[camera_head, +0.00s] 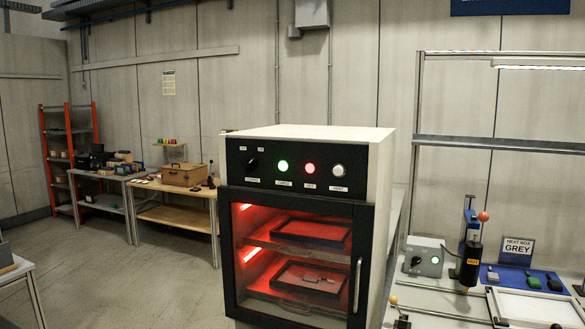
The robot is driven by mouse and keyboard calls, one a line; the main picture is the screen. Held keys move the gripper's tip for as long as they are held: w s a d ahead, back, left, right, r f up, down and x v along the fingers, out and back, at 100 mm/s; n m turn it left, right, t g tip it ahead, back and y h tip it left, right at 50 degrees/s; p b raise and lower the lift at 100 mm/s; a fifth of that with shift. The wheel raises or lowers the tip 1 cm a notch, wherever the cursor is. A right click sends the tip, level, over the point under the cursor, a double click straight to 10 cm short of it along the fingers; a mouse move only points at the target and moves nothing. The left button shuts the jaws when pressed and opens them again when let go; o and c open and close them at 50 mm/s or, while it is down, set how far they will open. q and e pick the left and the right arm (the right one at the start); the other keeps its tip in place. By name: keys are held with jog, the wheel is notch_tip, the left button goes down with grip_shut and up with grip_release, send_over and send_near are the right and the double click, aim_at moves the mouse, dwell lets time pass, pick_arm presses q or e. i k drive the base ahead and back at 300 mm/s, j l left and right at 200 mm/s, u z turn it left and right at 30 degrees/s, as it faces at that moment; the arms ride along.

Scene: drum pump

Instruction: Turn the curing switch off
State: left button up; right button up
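The curing cabinet (300,142) is a cream box with a black front panel and a glass door, standing in the middle. A black rotary switch (252,163) sits at the left of its panel under two small labels too small to read surely; I cannot tell which label it points at. The door (366,240) is shut. Red light glows inside over two shelves with dark trays (312,232). Neither of my grippers is in view.
Side benches (178,214) and an orange rack (62,150) stand at left. Floor (130,275) at left is clear.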

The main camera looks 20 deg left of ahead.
aim_at(251, 163)
jog(key=i+j, duration=0.15)
jog(key=j, duration=0.2)
jog(key=i+j+u, duration=0.15)
jog(key=j, duration=0.25)
jog(key=i+j, duration=0.2)
jog(key=j, duration=0.15)
jog(key=u, duration=0.05)
